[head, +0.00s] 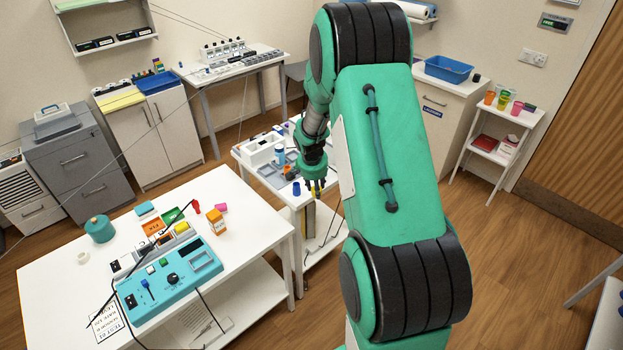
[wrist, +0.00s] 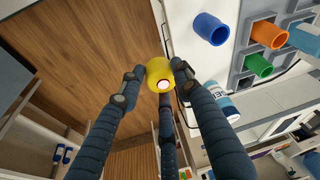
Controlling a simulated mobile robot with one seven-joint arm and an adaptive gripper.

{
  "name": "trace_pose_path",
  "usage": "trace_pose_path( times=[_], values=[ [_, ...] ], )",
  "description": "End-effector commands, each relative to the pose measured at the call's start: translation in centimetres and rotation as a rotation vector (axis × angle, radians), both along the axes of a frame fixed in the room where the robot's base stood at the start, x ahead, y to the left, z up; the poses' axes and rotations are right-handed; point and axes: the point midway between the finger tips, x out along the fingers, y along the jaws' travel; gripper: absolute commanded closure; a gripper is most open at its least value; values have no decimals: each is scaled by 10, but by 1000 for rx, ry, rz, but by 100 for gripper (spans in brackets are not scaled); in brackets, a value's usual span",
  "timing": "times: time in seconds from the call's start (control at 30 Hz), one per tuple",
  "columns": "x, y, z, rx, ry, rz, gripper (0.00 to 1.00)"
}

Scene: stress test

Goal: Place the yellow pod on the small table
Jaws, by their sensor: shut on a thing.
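The yellow pod (wrist: 159,71) is a short rounded cylinder with a pale round spot at one end. My gripper (wrist: 158,79) is shut on it, with dark ribbed fingers around it in the wrist view. In the head view my gripper (head: 314,185) hangs near the front edge of a white table (head: 303,201), and the pod (head: 317,191) shows only as a yellow bit at the fingertips. In the wrist view the pod lies over wooden floor just beside a white surface (wrist: 187,60). A small white stand (head: 514,118) with cups is at the right; I cannot tell which is the small table.
A larger white table (head: 60,285) carries a teal control box (head: 165,280). Open floor (head: 480,225) lies at the right.

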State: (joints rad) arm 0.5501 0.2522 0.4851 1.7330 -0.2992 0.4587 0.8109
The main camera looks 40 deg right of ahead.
Motion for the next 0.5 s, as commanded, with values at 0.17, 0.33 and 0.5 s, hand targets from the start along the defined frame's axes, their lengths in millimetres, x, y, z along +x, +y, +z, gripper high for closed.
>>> trace_pose_path(
  times=[0.17, 0.33, 0.5],
  values=[
    [25, -17, -4, 0, 0, 0, 87],
    [48, -31, -6, -1, 0, 0, 87],
    [69, -45, -9, -1, -1, -1, 87]
  ],
)
